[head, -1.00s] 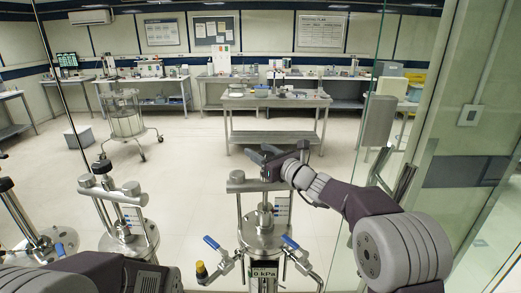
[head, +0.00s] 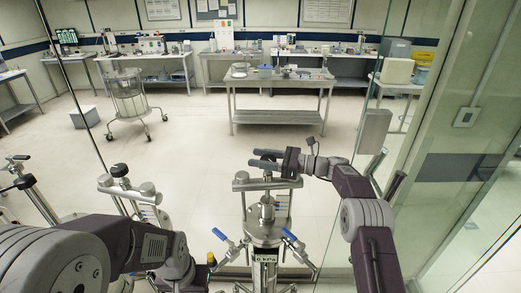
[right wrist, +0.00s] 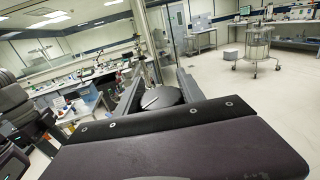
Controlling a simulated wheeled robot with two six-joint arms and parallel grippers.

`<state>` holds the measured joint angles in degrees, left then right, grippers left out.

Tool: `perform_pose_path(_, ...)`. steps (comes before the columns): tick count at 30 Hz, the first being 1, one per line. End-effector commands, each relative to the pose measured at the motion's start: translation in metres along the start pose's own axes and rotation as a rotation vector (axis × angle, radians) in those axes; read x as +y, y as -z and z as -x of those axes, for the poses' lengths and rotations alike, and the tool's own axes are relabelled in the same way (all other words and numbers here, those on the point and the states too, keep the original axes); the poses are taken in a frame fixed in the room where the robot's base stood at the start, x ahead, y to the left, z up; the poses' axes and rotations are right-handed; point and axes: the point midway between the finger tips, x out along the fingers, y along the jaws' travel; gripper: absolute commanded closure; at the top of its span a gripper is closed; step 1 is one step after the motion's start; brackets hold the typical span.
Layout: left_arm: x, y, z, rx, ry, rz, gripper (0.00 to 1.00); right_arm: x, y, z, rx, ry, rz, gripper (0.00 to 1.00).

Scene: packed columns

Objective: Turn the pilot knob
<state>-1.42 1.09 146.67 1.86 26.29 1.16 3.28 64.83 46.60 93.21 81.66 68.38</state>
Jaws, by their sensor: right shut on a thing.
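The middle column (head: 262,230) is a steel vessel with a crossbar on top, blue-handled valves and a "0 kPa" readout (head: 265,258). My right gripper (head: 266,160) is above its crossbar, with the fingers pointing left. In the right wrist view its fingers are shut on a dark round knob (right wrist: 162,97) with a pale line across its top. In the head view the fingers mostly hide this knob. A small yellow and black knob (head: 211,258) sits low on the column's left side. My left arm enters at lower left; its gripper is not visible.
Similar columns (head: 128,190) stand to the left, one with a dark knob (head: 119,170) on top. Glass panels rise on both sides. A steel table (head: 280,116) and a wheeled cart (head: 128,100) stand farther back, with open floor between.

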Motion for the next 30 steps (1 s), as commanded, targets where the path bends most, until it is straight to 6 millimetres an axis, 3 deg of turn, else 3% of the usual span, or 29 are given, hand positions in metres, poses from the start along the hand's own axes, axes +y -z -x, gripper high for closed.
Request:
perform_pose_path(6, 0.0002, 0.0012, 0.0120, 0.000, 0.000, 0.000, 0.64, 0.0012, -0.0019, -0.0005, -0.002, -0.040, 0.001, 0.95)
perform_pose_path(22, 0.0003, 0.0013, 0.0132, 0.000, 0.000, 0.000, 0.64, 0.0016, -0.0008, -0.0007, -0.002, -0.052, 0.002, 0.95)
perform_pose_path(23, 0.0003, 0.0013, 0.0132, 0.000, 0.000, 0.000, 0.64, 0.0016, -0.0009, -0.0008, -0.002, -0.052, 0.002, 0.46)
perform_pose_path(24, 0.0003, 0.0013, 0.0132, 0.000, 0.000, 0.000, 0.64, 0.0016, -0.0008, -0.0008, -0.002, -0.052, 0.002, 0.35)
perform_pose_path(30, 0.0002, 0.0014, 0.0132, 0.000, 0.000, 0.000, 0.64, 0.0014, -0.0006, -0.0005, -0.002, -0.051, 0.001, 0.33)
